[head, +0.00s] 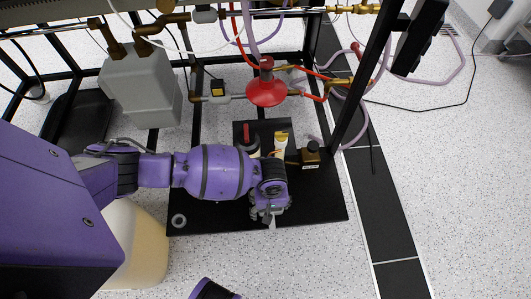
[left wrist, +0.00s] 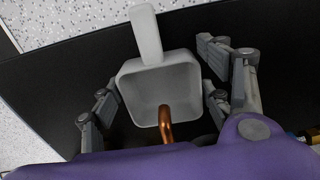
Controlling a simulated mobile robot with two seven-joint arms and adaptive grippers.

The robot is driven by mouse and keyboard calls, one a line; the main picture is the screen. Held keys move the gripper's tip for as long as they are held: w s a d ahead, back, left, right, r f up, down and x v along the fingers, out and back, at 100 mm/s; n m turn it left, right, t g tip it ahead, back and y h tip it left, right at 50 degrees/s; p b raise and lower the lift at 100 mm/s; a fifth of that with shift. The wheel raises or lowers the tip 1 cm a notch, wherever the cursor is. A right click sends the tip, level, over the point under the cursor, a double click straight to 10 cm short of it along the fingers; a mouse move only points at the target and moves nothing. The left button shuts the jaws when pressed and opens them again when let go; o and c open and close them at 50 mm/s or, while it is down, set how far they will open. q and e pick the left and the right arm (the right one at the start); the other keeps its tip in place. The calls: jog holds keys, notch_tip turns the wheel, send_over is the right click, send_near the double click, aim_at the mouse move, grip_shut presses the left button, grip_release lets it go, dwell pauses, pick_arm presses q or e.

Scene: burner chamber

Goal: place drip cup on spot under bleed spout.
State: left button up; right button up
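The drip cup (left wrist: 140,92), pale grey with an open square mouth and a flat handle, is in the middle of the left wrist view, above the black platform. The copper bleed spout (left wrist: 165,122) overlaps its mouth from below in that view. My left gripper (left wrist: 160,82) has its fingers spread on both sides of the cup, with narrow gaps visible. In the head view, my left gripper (head: 269,208) is low over the platform's front, and a small pale part of the cup (head: 272,223) shows beneath it. The spot is hidden. My right gripper is out of view.
The black platform (head: 325,205) carries a brown bottle (head: 310,155), a yellow-and-white container (head: 281,142) and a grey ring (head: 179,221). A red funnel-shaped part (head: 266,90) and pipes hang behind. A black frame post (head: 360,85) stands right.

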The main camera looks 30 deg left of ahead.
pick_arm(q)
jog(key=shift+o, duration=0.9)
jog(key=shift+r, duration=0.1)
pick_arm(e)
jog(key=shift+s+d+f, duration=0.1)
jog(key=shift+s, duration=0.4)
pick_arm(q)
notch_tip(320, 180, up, 12)
jog(key=p, duration=0.6)
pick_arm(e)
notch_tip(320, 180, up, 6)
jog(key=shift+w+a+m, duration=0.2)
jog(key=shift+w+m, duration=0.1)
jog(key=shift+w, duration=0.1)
pick_arm(q)
jog(key=o, duration=0.4)
jog(key=shift+r, duration=0.1)
